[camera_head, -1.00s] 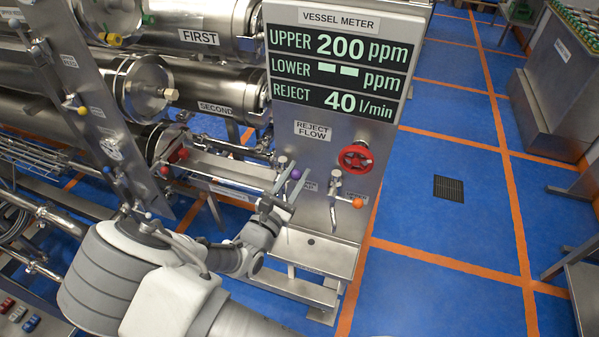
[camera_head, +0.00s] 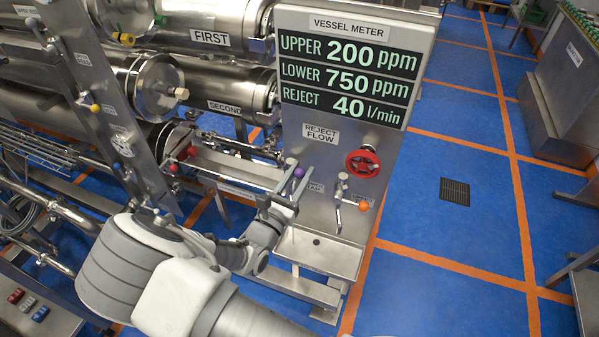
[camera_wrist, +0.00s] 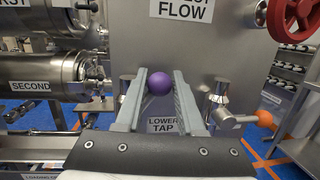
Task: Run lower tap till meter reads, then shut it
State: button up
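The vessel meter (camera_head: 345,70) reads UPPER 200 ppm, LOWER 750 ppm and REJECT 40 l/min. The lower tap has a purple ball (camera_head: 298,172) on its handle. In the wrist view the purple ball (camera_wrist: 159,85) sits between the fingertips, above the label LOWER TAP (camera_wrist: 162,124). My gripper (camera_head: 290,182) has a finger on each side of the ball and looks closed on it. The wrist view shows my gripper (camera_wrist: 160,78) close around the ball. Contact on both sides is hard to make out. The fingers hide part of the handle.
Another tap with an orange ball (camera_head: 363,205) is just to the right. A red handwheel (camera_head: 363,162) is above it. A steel tray (camera_head: 318,252) is below the taps. Steel vessels (camera_head: 225,95) and pipes crowd the left. The blue floor on the right is mostly clear.

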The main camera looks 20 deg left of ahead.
jog(key=o, duration=0.3)
jog(key=shift+o, duration=0.2)
jog(key=b+v, duration=0.2)
jog(key=v, duration=1.5)
jog(key=shift+s, duration=0.2)
jog(key=w+d+r+m+g+h, duration=0.25)
jog(key=d+r+m+g, duration=0.25)
jog(key=d+m+g, duration=0.5)
jog(key=w+d+r+m+g+h, duration=0.2)
jog(key=d+r+m+g+h, duration=0.3)
jog(key=d+m, duration=0.5)
jog(key=s+d+r+m+t+y, duration=0.1)
jog(key=s+d+r+m+y, duration=0.6)
jog(key=d+r+m+y, duration=0.4)
notch_tip(320, 180, up, 2)
jog(key=d+m, duration=0.1)
jog(key=m, duration=0.1)
jog(key=shift+s+d+r+m, duration=0.15)
jog(key=shift+s+d+m, duration=0.05)
jog(key=shift+d+m, duration=0.15)
